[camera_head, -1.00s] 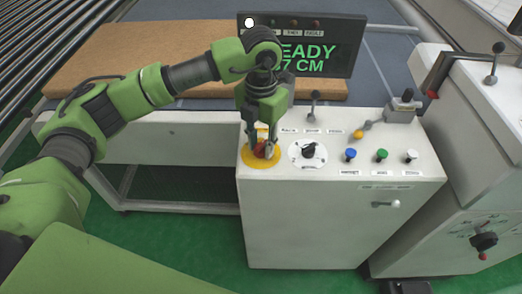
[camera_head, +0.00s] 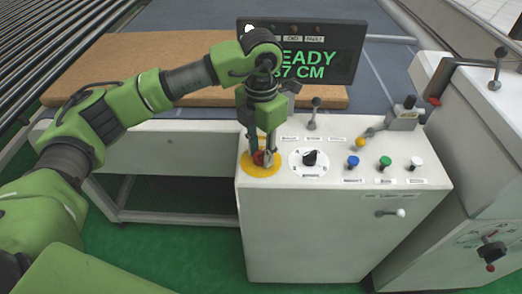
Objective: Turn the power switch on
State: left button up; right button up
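A red knob (camera_head: 259,159) sits on a round yellow plate (camera_head: 262,171) at the left of the white control cabinet's top (camera_head: 340,182). My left gripper (camera_head: 260,158) points down over it, with one finger on each side of the knob. The fingers look closed on it and hide much of it. A black rotary knob (camera_head: 310,158) on a white dial is just to the right. Another dark rotary switch with a red tip (camera_head: 491,251) is on the front of the right cabinet. Which control is the power switch cannot be read. My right gripper is not in view.
Blue (camera_head: 352,162), green (camera_head: 385,162) and white (camera_head: 416,163) buttons stand right of the dial. A lever (camera_head: 314,114) and a grey box with a yellow knob (camera_head: 398,119) are behind. A dark display (camera_head: 310,52) with green text and a brown mattress (camera_head: 120,70) lie beyond.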

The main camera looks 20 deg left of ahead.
aim_at(261, 151)
pick_arm(q)
jog(key=shift+o, duration=1)
jog(key=shift+r, duration=0.15)
notch_tip(261, 151, up, 12)
